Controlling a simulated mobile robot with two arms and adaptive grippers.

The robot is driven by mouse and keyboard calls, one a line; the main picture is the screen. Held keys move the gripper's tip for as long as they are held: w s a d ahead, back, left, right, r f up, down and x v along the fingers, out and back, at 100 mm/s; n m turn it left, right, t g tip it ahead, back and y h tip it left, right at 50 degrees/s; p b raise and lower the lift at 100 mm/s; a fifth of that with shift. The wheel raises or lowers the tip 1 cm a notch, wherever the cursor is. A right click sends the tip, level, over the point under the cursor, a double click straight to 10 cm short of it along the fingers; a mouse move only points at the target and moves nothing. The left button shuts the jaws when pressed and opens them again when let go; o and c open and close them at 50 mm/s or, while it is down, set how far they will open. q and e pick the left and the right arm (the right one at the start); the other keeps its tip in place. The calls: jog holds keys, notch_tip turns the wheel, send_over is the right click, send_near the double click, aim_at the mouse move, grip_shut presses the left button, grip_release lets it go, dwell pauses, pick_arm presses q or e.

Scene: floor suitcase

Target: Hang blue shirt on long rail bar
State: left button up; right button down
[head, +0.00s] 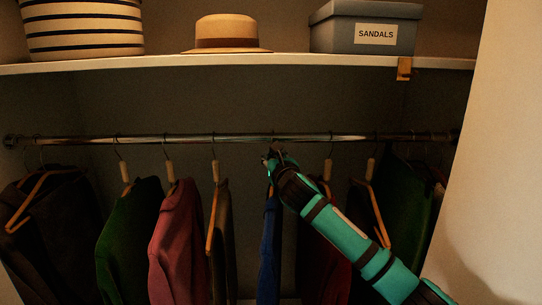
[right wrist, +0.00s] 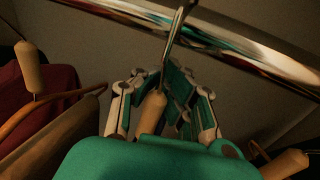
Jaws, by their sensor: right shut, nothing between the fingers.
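The blue shirt (head: 269,245) hangs straight down below the long rail bar (head: 180,138), seen narrow and edge-on in the head view. My right gripper (head: 272,160) is at the top of the shirt, just under the rail, and hides part of its hanger. In the right wrist view, a hanger's pale wooden neck (right wrist: 152,112) shows among the fingers of my right gripper (right wrist: 162,95). Its metal hook (right wrist: 176,30) reaches up across the rail (right wrist: 245,45); the hook's tip is out of view. The right gripper is shut with nothing held. My left gripper is not in view.
Several garments hang on both sides, including a green one (head: 130,245) and a red one (head: 177,240). A shelf (head: 160,64) above holds a striped basket (head: 82,28), a straw hat (head: 228,32) and a sandals box (head: 362,28). A pale panel (head: 505,150) stands at right.

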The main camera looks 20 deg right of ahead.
jog(key=shift+s+a+r, duration=0.1)
jog(key=shift+f+p, duration=0.3)
jog(key=shift+f, duration=0.1)
jog(key=c, duration=1.4)
grip_release()
jog(key=s, duration=0.8)
jog(key=shift+a, duration=0.15)
